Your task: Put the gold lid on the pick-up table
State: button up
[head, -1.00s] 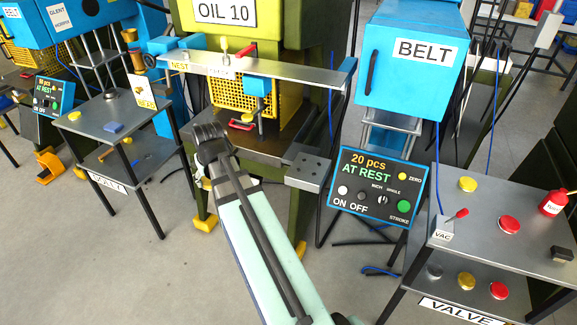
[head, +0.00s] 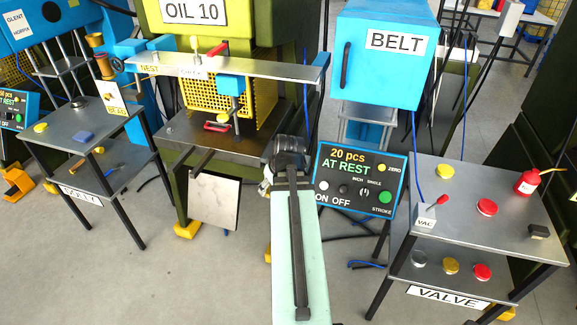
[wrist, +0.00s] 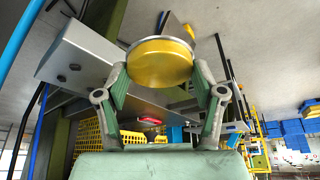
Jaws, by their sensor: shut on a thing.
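A gold lid (wrist: 160,62) is between the fingers of my gripper (wrist: 162,78) in the wrist view, its flat gold face towards the camera. My gripper is shut on it. In the head view my gripper (head: 288,148) is by the left edge of the control panel, and the lid in it is hidden. I cannot tell which table is the pick-up table.
The right table also bears a red lid (head: 487,207), a red oil can (head: 527,182), a VAC box (head: 426,217) and a dark block (head: 540,231). The panel (head: 350,190) stands between my arm and that table. The left table (head: 62,160) holds a blue block (head: 84,138) and a yellow disc (head: 40,127).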

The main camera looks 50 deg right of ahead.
jog(key=w+d+p, duration=0.1)
jog(key=w+d, duration=0.1)
jog(key=d, duration=0.3)
jog(key=w+d+p, duration=0.1)
jog(key=d, duration=0.5)
jog(key=w+d+p, duration=0.2)
jog(key=d, duration=0.3)
jog(key=shift+w+d, duration=0.3)
jog(key=shift+d, duration=0.25)
jog(key=shift+f+p, duration=0.75)
jog(key=shift+f, duration=1.05)
jog(key=shift+f, duration=0.15)
jog(key=o, duration=0.8)
jog(key=shift+r, duration=0.2)
jog(key=b+v, duration=0.2)
jog(key=v, duration=1)
